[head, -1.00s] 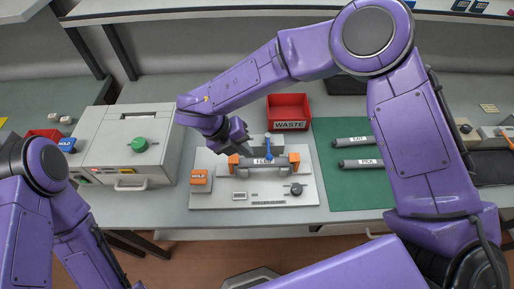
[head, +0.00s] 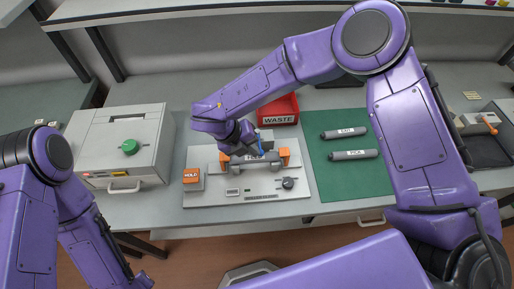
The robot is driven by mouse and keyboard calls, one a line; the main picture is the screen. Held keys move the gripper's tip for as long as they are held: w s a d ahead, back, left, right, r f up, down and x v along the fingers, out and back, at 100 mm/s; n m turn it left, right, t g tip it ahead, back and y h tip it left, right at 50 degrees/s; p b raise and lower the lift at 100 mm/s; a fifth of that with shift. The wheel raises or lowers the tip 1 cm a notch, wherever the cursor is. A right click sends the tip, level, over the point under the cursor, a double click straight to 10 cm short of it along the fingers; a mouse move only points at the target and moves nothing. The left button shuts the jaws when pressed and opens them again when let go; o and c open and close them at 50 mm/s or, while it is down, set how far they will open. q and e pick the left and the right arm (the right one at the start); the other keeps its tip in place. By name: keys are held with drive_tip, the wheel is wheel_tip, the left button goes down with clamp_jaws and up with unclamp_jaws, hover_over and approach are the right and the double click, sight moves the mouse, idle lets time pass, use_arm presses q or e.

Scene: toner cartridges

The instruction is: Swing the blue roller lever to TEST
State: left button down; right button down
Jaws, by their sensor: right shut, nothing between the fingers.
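The blue roller lever (head: 261,151) stands at the grey roller (head: 270,166), which lies between two orange end blocks on the light grey test plate (head: 215,196). Its upper part is partly hidden by my right gripper. My right gripper (head: 252,150) comes from the upper left with its fingers shut and empty, right beside the lever on its left. I cannot tell whether they touch. The label behind the lever is too small and covered to read, so the TEST mark cannot be made out. My left gripper is out of view.
A grey machine with a green knob (head: 130,147) stands further left. A red WASTE bin (head: 281,118) stands behind. Two dark cartridges (head: 345,133) (head: 353,155) lie on the green mat (head: 335,180).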

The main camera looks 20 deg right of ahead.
drive_tip(key=shift+s+d+f, duration=0.1)
drive_tip(key=shift+d+f, duration=0.05)
drive_tip(key=shift+f, duration=0.1)
